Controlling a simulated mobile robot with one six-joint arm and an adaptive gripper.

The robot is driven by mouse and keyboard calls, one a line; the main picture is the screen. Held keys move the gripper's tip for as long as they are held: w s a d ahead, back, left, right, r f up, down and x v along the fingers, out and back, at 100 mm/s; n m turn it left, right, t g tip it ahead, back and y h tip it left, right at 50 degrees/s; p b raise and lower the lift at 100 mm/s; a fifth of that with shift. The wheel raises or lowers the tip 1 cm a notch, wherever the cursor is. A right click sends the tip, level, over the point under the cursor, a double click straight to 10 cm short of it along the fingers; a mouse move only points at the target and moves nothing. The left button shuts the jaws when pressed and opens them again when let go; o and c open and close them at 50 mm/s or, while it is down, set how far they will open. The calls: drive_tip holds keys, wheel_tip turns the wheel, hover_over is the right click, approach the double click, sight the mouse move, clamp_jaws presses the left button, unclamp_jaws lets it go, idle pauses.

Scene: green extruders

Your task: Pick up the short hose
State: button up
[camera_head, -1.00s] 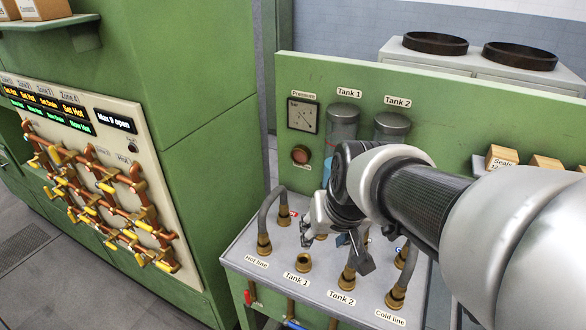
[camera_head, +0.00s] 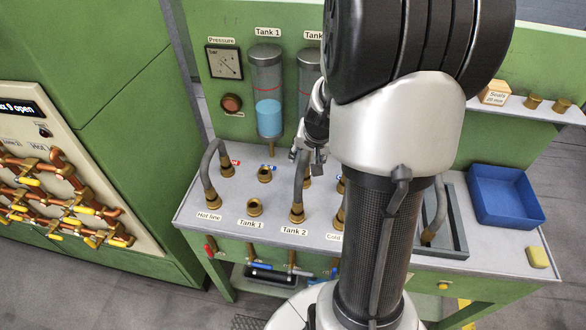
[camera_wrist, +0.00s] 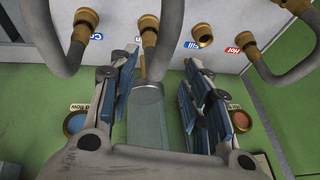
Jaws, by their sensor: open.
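Several grey hoses with brass ends show. One arches from the Hot line port (camera_head: 212,165). Another rises from the Tank 2 port (camera_head: 299,190); its arch reaches my gripper (camera_head: 312,150), which hides part of it. In the wrist view, a middle hose (camera_wrist: 159,62) passes between or just in front of the spread fingertips of my gripper (camera_wrist: 160,60), not clamped. A left hose (camera_wrist: 52,40) and a right hose (camera_wrist: 292,72) stand outside the fingers. Which hose is the short one, I cannot tell.
The Tank 1 port (camera_head: 255,207) is bare. The green back panel (camera_head: 225,110) carries a gauge (camera_head: 224,62) and glass tanks (camera_head: 268,90) behind my gripper. My arm hides the bench's middle right.

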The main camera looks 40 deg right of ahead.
sight(303, 161)
drive_tip(key=b+x, duration=0.2)
drive_tip(key=x, duration=0.5)
drive_tip(key=shift+w+a+f, duration=0.1)
drive_tip(key=shift+a+f, duration=0.05)
drive_tip(key=shift+c, duration=0.2)
clamp_jaws()
idle(0.6)
